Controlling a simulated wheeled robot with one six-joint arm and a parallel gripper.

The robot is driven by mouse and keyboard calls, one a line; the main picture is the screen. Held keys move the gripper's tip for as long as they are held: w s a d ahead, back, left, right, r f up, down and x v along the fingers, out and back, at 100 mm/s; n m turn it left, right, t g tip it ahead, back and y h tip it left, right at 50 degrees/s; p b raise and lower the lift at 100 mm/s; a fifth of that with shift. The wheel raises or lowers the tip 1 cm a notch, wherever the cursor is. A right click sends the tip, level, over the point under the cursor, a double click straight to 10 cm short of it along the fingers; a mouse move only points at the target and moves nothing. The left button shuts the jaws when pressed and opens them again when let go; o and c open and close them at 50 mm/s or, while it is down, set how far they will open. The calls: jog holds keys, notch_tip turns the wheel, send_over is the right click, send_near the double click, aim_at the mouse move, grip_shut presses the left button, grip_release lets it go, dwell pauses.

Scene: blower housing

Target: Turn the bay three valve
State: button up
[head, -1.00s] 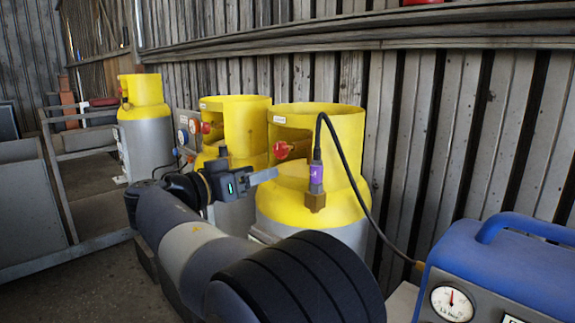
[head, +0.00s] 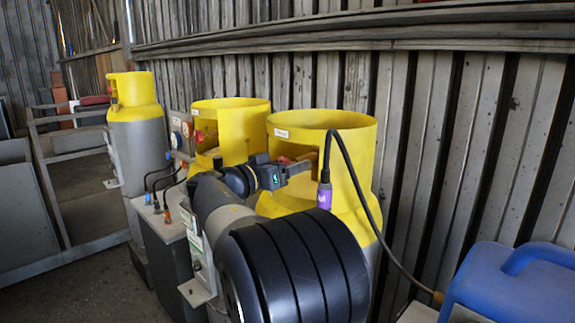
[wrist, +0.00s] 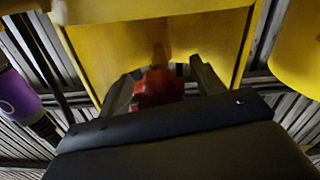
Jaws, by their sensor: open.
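The nearest gas cylinder (head: 335,128) has a yellow collar with a side opening. Its red valve knob (wrist: 158,88) shows in the wrist view, with a brass stem behind it. In the head view the knob is mostly hidden behind my gripper (head: 297,168). In the wrist view my gripper (wrist: 162,80) is open, with one finger on each side of the knob. Whether the fingers touch it I cannot tell. No bay number is readable on the small white collar label (head: 282,133).
A purple hose fitting (head: 324,195) with a black hose hangs beside the collar, close to my gripper. Another yellow-collared cylinder (head: 240,115) stands to the left, and a third (head: 135,100) further back. A blue machine (head: 515,285) is at the lower right. A corrugated wall stands behind.

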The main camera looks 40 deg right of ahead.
jog(key=c, duration=1)
jog(key=shift+o, duration=0.2)
